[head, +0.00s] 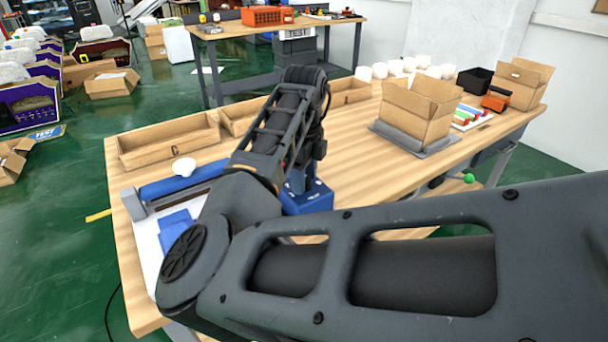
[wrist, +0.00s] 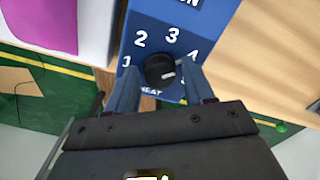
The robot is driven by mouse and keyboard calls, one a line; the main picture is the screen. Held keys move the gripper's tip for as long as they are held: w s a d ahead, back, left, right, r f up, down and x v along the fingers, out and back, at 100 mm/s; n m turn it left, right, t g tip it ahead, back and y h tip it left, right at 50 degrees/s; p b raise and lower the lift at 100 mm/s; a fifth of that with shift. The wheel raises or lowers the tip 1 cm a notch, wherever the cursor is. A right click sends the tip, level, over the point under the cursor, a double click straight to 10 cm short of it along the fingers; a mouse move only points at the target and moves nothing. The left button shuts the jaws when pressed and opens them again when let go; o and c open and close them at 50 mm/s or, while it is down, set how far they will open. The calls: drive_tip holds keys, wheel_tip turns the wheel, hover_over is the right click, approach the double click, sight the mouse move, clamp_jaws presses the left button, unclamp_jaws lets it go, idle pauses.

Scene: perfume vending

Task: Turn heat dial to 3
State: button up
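The heat dial (wrist: 160,69) is a round black knob on a blue panel (wrist: 150,28), with the numbers 1 to 5 around it and the word HEAT below. A small white mark shows on the knob's lower right, away from the 3 at the top; its exact setting is hard to read. My gripper (wrist: 160,76) is open, with one finger on each side of the dial and a small gap visible on both sides. In the head view the blue machine housing (head: 308,198) shows beside my arm. The dial and gripper are hidden there.
The wooden table (head: 350,150) holds cardboard trays (head: 168,140) at its far left edge. An open cardboard box (head: 420,112) stands on a grey mat at right. A blue bar (head: 183,181) with a white object on it lies left of my arm.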

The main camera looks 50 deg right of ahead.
drive_tip(key=c, duration=0.8)
drive_tip(key=shift+n, duration=0.3)
drive_tip(key=n+p, duration=0.4)
drive_tip(key=shift+r, duration=0.2)
drive_tip(key=n+p, duration=0.3)
drive_tip(key=n, duration=0.2)
drive_tip(key=shift+f+p, duration=0.15)
drive_tip(key=shift+p, duration=0.2)
drive_tip(key=shift+w, duration=0.1)
drive_tip(key=o, duration=1.1)
